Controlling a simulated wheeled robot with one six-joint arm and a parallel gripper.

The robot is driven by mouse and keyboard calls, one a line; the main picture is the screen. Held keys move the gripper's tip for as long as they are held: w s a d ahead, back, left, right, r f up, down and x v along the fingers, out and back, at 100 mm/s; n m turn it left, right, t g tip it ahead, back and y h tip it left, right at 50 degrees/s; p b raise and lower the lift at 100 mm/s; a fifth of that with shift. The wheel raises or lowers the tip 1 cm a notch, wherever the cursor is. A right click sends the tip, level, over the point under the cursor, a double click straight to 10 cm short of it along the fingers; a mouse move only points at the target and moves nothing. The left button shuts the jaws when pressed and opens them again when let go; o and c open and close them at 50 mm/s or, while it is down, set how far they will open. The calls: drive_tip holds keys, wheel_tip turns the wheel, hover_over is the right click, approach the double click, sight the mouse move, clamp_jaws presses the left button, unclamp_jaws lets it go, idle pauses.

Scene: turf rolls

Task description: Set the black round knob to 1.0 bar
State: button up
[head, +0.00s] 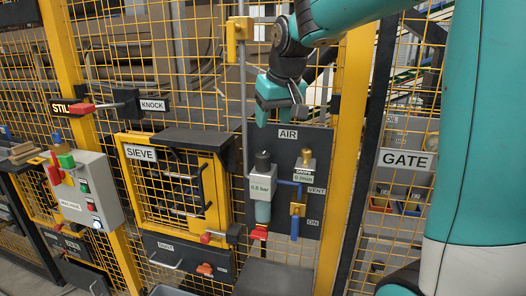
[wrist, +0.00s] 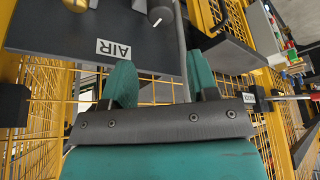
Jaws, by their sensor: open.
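The black round knob (head: 262,162) sits on top of the air regulator, below and left of the AIR label (head: 288,134). The display (head: 260,188) under it reads what looks like 0.6 bar. My gripper (head: 280,112) is above the knob, near the top edge of the AIR panel, with its teal fingers apart and nothing between them. In the wrist view, my gripper's fingertips (wrist: 160,78) are spread. The knob (wrist: 160,12) shows at that view's top edge, partly cut off, beyond the upside-down AIR label (wrist: 114,50).
Right of the knob stand a brass knob (head: 306,158) with a flow display and a blue-handled valve (head: 295,222) between VENT and ON. A red handle (head: 258,233) is below the regulator. A vertical grey pipe (head: 244,90) and a yellow post (head: 345,150) flank the panel.

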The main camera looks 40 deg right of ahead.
sight(263, 154)
drive_tip(key=p+x, duration=0.3)
drive_tip(key=x, duration=1)
drive_tip(key=c, duration=0.7)
drive_tip(key=shift+o, duration=0.2)
drive_tip(key=shift+m, duration=0.3)
drive_tip(key=m+h+b, duration=0.1)
drive_tip(key=m, duration=0.1)
drive_tip(key=shift+a+f+m, duration=0.1)
drive_tip(key=shift+m, duration=0.3)
drive_tip(key=m+h+b, duration=0.1)
drive_tip(key=m, duration=0.1)
drive_tip(key=m+g+h, duration=0.1)
drive_tip(key=m, duration=0.2)
drive_tip(key=shift+g+b, duration=0.3)
drive_tip(key=shift+b, duration=0.05)
drive_tip(key=shift+m, duration=0.4)
